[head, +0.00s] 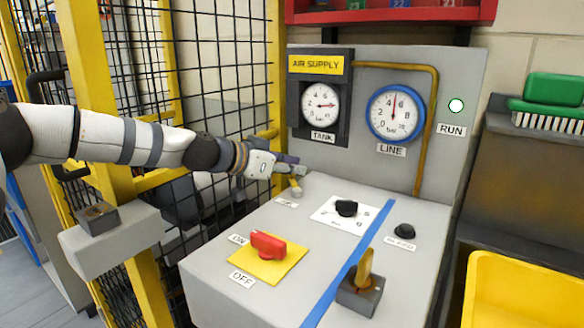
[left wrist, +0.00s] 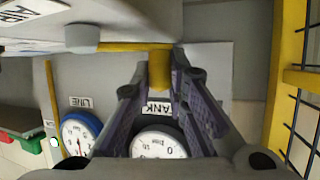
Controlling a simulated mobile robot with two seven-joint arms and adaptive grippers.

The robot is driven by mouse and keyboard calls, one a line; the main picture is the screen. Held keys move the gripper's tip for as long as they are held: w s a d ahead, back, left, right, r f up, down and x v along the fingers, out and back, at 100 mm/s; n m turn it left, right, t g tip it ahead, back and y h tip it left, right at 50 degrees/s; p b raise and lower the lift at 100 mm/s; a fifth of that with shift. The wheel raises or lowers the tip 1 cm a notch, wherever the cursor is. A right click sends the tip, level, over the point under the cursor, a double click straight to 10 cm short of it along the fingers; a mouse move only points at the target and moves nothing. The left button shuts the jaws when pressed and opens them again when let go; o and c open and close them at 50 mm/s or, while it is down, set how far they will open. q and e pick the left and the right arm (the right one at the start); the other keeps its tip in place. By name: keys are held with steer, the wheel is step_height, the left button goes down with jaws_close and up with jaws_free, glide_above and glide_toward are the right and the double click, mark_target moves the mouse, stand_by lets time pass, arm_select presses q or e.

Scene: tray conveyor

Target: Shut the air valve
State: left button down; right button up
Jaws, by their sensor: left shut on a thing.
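My left gripper (head: 290,169) is at the back left of the grey console, below the TANK gauge. In the left wrist view its two fingers are shut on a small yellow handle (left wrist: 160,70), which appears to be the air valve's. In the head view a small yellow part (head: 295,187) shows just under the fingertips, above a small label. The fingers hide most of the valve, so I cannot tell its exact angle. The blue-rimmed LINE gauge (head: 395,113) has its needle pointing nearly straight up. The TANK gauge (head: 320,104) has its needle pointing right. My right gripper is not in view.
The console top (head: 310,215) carries a red ON/OFF switch (head: 267,245), a black knob (head: 346,208), a black button (head: 404,231) and a yellow lever (head: 364,266) on a grey box. A black mesh fence with yellow posts (head: 275,90) stands close by the left arm. The RUN lamp (head: 456,106) looks bright.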

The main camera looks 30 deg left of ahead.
arm_select(q)
steer(key=shift+s+a+n+y, duration=0.35)
steer(key=shift+s+n+y, duration=0.25)
steer(key=shift+n+y, duration=1.05)
steer(key=shift+s+a+n+y, duration=0.4)
steer(key=shift+s+n+y, duration=0.15)
steer(key=shift+n+y, duration=1.05)
steer(key=shift+s+a+n+y, duration=0.35)
steer(key=shift+s+n+y, duration=0.25)
steer(key=shift+n+y, duration=1)
steer(key=shift+m+y, duration=0.25)
steer(key=shift+y, duration=0.2)
steer(key=c, duration=1.6)
jaws_free()
steer(key=shift+o, duration=0.2)
step_height(320, 180, up, 10)
